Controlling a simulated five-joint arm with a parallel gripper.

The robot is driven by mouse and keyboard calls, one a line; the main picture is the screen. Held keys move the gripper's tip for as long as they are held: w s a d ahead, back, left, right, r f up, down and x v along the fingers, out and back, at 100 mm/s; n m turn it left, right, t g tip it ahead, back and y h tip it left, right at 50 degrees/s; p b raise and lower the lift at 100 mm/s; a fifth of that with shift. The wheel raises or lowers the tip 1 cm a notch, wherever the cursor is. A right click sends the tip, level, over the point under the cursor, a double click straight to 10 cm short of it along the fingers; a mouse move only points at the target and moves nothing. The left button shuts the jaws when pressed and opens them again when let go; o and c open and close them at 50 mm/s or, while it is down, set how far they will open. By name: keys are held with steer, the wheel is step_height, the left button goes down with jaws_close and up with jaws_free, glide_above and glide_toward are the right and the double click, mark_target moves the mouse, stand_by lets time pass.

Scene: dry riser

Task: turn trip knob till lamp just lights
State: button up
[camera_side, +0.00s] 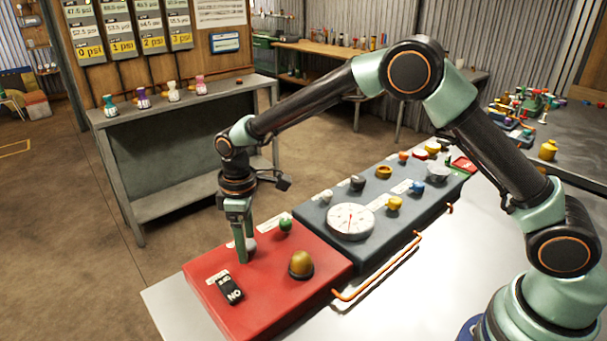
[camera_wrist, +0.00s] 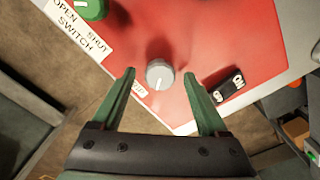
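The trip knob is a small grey-white round knob (camera_wrist: 160,74) with a pointer line, on a red panel (camera_wrist: 215,40). In the side view the knob (camera_side: 251,244) is partly hidden behind a finger. My gripper (camera_wrist: 160,78) is open, with one green finger on each side of the knob and visible gaps between. In the side view my gripper (camera_side: 244,246) points down with its fingertips near the red panel. The lamp is probably the amber dome (camera_side: 301,263) to the right on the same panel; I see no clear glow in it.
A green knob (camera_side: 285,225) sits behind the trip knob, and a black rocker switch (camera_side: 230,289) sits in front. A blue-grey panel (camera_side: 378,222) with a white dial gauge (camera_side: 351,221) and several knobs adjoins the red panel. An orange pipe (camera_side: 376,275) runs along the front.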

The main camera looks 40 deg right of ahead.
step_height(320, 180, up, 12)
stand_by(0.7)
steer(key=shift+r, duration=0.1)
steer(key=s+d+r+m+t, duration=0.4)
steer(key=s+d+r+m, duration=0.4)
steer(key=s+d, duration=0.6)
steer(key=s+d+f+m+t, duration=0.1)
steer(key=s+d, duration=0.3)
steer(key=shift+s+d+f+t, duration=0.3)
steer(key=shift+f, duration=0.1)
